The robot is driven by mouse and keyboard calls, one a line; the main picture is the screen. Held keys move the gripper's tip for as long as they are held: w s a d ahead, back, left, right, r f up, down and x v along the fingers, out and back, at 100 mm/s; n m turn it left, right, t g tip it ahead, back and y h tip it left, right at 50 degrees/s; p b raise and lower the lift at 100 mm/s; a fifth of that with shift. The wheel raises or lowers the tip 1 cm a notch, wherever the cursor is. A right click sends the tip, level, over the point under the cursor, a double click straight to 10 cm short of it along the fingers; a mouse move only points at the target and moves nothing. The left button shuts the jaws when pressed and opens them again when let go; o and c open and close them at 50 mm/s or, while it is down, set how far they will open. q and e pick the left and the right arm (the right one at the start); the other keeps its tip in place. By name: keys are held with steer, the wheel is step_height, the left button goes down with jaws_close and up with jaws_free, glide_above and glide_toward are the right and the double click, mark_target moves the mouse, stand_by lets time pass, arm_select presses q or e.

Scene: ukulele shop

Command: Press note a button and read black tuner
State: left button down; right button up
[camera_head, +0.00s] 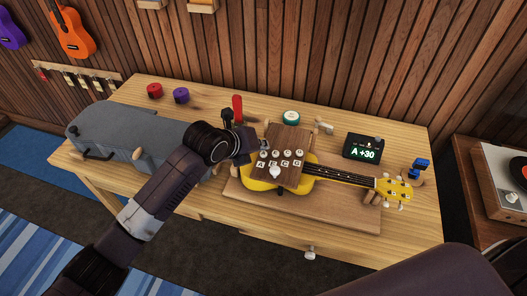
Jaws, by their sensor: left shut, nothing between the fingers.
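A wooden block (289,142) with a row of round buttons lettered A, E, C, G stands at the body of a yellow ukulele (325,172). The A button (263,155) is the leftmost. My left gripper (262,147) is shut and empty, with its tip at or just above the A button; I cannot tell whether it touches. The black tuner (362,148) stands on the table right of the block, and its green display reads "A +30". My right gripper is not in view; a dark part of mine fills the lower right corner.
A grey case (130,133) lies on the table's left side. Red (154,90) and purple (181,95) rolls, a red-handled tool (237,107) and a green-rimmed round tin (291,118) stand at the back. A blue item (421,168) sits at the right end. The table's front right (415,235) is clear.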

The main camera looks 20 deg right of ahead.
mark_target(262, 156)
arm_select(q)
steer(key=shift+r, duration=0.1)
step_height(262, 156, up, 5)
steer(key=p, duration=0.4)
steer(key=shift+s+f, duration=0.1)
steer(key=shift+f, duration=0.1)
stand_by(0.6)
